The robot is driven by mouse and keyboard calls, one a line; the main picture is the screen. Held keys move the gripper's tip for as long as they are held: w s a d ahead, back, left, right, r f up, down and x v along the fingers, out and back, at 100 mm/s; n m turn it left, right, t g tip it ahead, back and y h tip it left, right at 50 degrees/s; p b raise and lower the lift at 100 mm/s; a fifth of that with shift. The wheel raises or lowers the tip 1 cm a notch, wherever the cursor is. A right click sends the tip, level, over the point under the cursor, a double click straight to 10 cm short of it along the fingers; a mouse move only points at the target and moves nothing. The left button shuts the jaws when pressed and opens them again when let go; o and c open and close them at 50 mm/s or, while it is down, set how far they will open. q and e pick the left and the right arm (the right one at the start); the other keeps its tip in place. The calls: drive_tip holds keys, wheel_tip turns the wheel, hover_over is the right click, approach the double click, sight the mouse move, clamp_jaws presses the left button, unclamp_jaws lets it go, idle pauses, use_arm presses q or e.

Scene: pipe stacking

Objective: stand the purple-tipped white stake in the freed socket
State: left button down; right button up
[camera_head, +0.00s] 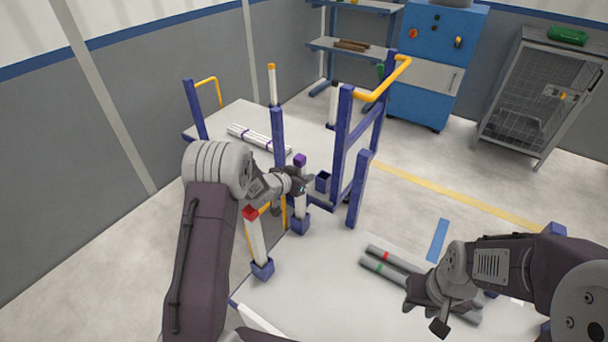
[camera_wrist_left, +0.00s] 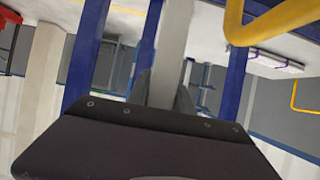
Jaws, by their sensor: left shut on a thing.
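The purple-tipped white stake (camera_head: 300,204) is upright, its purple tip (camera_head: 299,159) showing above my left gripper (camera_head: 303,184). My left gripper is shut on the stake's upper part. The stake's lower end meets a blue socket (camera_head: 300,225) on the table's edge; I cannot tell how deep it sits. In the left wrist view a pale shaft (camera_wrist_left: 173,45) rises between the fingers, its tip out of frame. Another blue socket (camera_head: 323,178), with a dark open top, is just right of the gripper. My right gripper (camera_head: 425,305) is low over the near table, its fingers unclear.
A red-tipped white stake (camera_head: 256,240) stands in a socket at left. Grey pipes with red and green bands (camera_head: 385,263) lie beside my right gripper. Purple-banded white pipes (camera_head: 258,137) lie on the far table. Blue posts with a yellow rail (camera_head: 385,78) stand close right of the left gripper.

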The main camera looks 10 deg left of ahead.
use_arm(q)
drive_tip(key=shift+f, duration=0.1)
drive_tip(key=c, duration=1)
unclamp_jaws()
drive_tip(key=shift+c, duration=0.2)
wheel_tip(320, 180, up, 16)
drive_tip(key=p, duration=1.4)
drive_tip(key=w+a+r+n+y+p, duration=0.3)
drive_tip(key=a+r+p, duration=0.5)
drive_tip(key=r, duration=0.6)
drive_tip(key=a, duration=0.2)
drive_tip(key=shift+w+a+r+t+y+p, duration=0.15)
drive_tip(key=shift+w+a+t+y+p, duration=0.15)
drive_tip(key=shift+a+t+p, duration=0.1)
drive_tip(key=shift+d, duration=0.15)
